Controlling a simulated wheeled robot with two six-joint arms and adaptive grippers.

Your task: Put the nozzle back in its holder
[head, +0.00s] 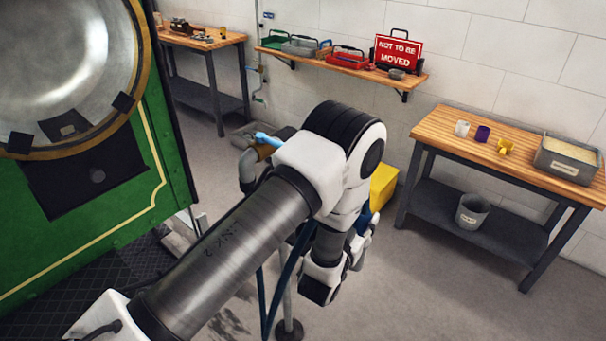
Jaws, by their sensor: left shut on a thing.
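My left arm crosses the middle of the head view, and its wrist hangs down past the white elbow. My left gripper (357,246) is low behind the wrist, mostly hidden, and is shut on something. I take it to be the nozzle, whose shape I cannot make out. A blue hose (283,275) hangs beside the wrist, and a bit of blue shows by the gripper. A grey bent pipe (247,168) with a brass fitting and light blue part (268,138) stands behind the arm. I cannot tell which thing is the holder. My right gripper is not in view.
A green engine front (100,230) fills the left side. A grey post base (289,331) stands on the floor below my wrist. A yellow box (384,185) is behind the arm. A workbench (440,122) stands right, and a wall shelf (345,66) behind. Floor at lower right is clear.

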